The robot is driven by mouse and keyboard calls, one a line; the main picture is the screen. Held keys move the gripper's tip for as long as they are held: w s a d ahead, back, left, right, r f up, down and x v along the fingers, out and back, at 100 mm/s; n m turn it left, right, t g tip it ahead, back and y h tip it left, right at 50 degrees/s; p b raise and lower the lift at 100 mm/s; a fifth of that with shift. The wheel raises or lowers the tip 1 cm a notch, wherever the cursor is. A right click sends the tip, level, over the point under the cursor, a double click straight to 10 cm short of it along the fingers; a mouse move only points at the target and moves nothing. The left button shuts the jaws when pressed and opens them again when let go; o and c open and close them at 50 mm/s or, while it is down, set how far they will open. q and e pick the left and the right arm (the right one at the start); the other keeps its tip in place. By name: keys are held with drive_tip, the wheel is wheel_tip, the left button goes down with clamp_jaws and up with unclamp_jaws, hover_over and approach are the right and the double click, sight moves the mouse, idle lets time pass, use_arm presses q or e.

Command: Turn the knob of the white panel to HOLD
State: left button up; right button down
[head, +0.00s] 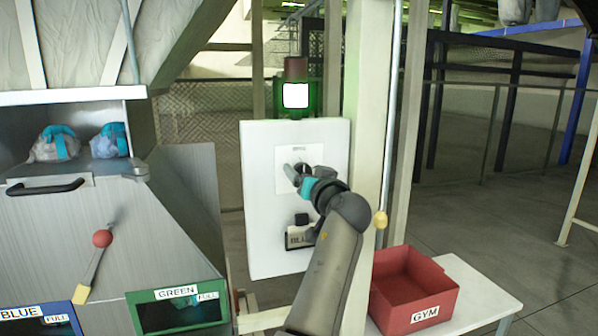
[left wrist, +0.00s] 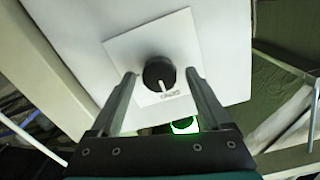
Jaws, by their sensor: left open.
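The white panel (head: 262,225) stands upright in the middle of the head view. Its black round knob (left wrist: 159,73) sits on a pale square plate (left wrist: 120,52) in the left wrist view. A white mark on the knob points towards a small printed label (left wrist: 169,94), too small to read surely. My left gripper (head: 297,174) is at the plate in the head view and hides most of the knob there. In the left wrist view my left gripper (left wrist: 160,76) is open, one finger on each side of the knob, with gaps visible. My right gripper is not in view.
A green-lit lamp box (head: 295,96) stands above the panel. A sign with a black block (head: 301,221) is low on the panel. A red GYM bin (head: 414,287) stands right on a white table (head: 487,284).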

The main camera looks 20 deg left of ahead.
use_arm(q)
drive_tip(key=shift+d, duration=0.1)
drive_tip(key=shift+c, duration=0.4)
clamp_jaws()
